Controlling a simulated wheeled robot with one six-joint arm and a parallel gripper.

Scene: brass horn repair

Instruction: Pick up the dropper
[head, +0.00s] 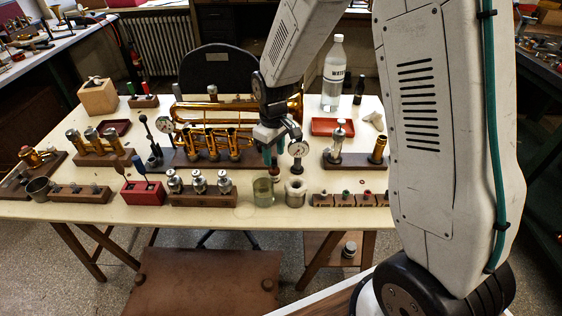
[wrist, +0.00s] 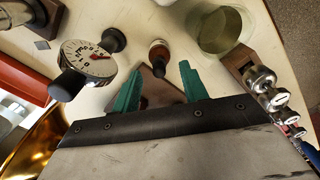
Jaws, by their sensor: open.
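What looks like the dropper, a small amber-brown piece with a dark top (wrist: 158,53), stands out on the cream tabletop in the wrist view. It lies just beyond the fingertips, about in line with the gap between them. In the head view a small reddish-brown part of it (head: 275,172) shows below the fingers, mostly hidden. My gripper (wrist: 161,82) has its two green fingers apart, with nothing held between them. In the head view my gripper (head: 273,155) hangs over the middle of the table.
A glass jar (wrist: 222,32) stands close to the right of the dropper in the wrist view. A dial gauge (wrist: 88,60) is close on the left. A water bottle (head: 334,75) stands behind.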

